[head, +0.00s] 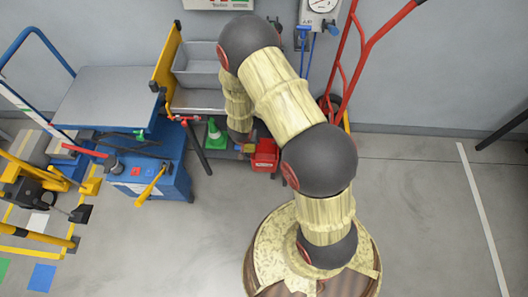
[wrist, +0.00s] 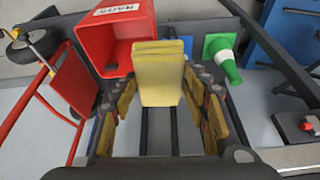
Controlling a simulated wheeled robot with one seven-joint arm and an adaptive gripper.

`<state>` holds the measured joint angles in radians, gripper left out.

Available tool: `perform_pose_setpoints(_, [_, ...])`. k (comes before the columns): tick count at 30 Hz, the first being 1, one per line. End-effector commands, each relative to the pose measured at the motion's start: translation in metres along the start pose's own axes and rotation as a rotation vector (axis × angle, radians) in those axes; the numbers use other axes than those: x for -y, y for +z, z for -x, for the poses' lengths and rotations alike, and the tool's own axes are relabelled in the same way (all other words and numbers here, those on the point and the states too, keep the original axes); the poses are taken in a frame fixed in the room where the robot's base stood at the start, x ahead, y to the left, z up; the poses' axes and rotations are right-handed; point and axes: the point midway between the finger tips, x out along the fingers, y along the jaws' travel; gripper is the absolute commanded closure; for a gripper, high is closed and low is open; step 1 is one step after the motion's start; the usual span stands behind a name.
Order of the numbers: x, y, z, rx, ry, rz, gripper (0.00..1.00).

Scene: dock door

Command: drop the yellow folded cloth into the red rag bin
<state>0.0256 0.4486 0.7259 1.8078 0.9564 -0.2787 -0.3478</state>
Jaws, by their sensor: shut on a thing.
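The yellow folded cloth (wrist: 160,72) stands upright between the two fingers of my gripper (wrist: 161,95) in the wrist view. The gripper is shut on it. The red rag bin (wrist: 95,40), with a white RAGS label, is just beyond and to the left of the cloth. The cloth covers part of the bin's opening in this view; I cannot tell how high it is above the rim. My arm hides most of the gripper there.
A green cone (head: 216,135) stands left of the bin on the dark lower shelf, and also shows in the wrist view (wrist: 225,62). A grey tray (head: 196,65) sits above. A red hand truck (head: 355,55) leans at the wall. A blue cabinet (head: 155,170) stands left. Floor at right is clear.

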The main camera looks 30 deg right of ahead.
Motion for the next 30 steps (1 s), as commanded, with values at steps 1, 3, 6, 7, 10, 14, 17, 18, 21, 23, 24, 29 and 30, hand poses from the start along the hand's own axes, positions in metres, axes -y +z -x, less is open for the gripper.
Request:
perform_pose_setpoints(1, [-0.007, -0.010, 0.011, 0.000, 0.031, -0.072, 0.82])
perform_pose_setpoints(3, [-0.019, -0.018, 0.016, 0.001, 0.075, -0.179, 0.82])
perform_pose_setpoints(6, [-0.034, -0.025, 0.024, 0.000, 0.140, -0.336, 0.82])
perform_pose_setpoints(7, [-0.039, -0.026, 0.026, 0.000, 0.158, -0.382, 0.82])
perform_pose_setpoints(10, [-0.052, -0.027, 0.034, 0.001, 0.218, -0.523, 0.82])
perform_pose_setpoints(14, [-0.064, -0.023, 0.040, 0.000, 0.275, -0.663, 0.82])
perform_pose_setpoints(17, [-0.068, -0.020, 0.042, 0.001, 0.299, -0.725, 0.82])
perform_pose_setpoints(18, [-0.069, -0.019, 0.042, 0.001, 0.305, -0.740, 0.82])
perform_pose_setpoints(21, [-0.070, -0.017, 0.040, 0.001, 0.312, -0.757, 0.82])
perform_pose_setpoints(23, [-0.070, -0.015, 0.037, 0.001, 0.313, -0.758, 0.82])
perform_pose_setpoints(24, [-0.070, -0.015, 0.035, 0.001, 0.313, -0.758, 0.82])
perform_pose_setpoints(29, [-0.070, -0.010, 0.024, 0.001, 0.313, -0.758, 0.82])
perform_pose_setpoints(30, [-0.070, -0.009, 0.021, 0.000, 0.313, -0.758, 0.82])
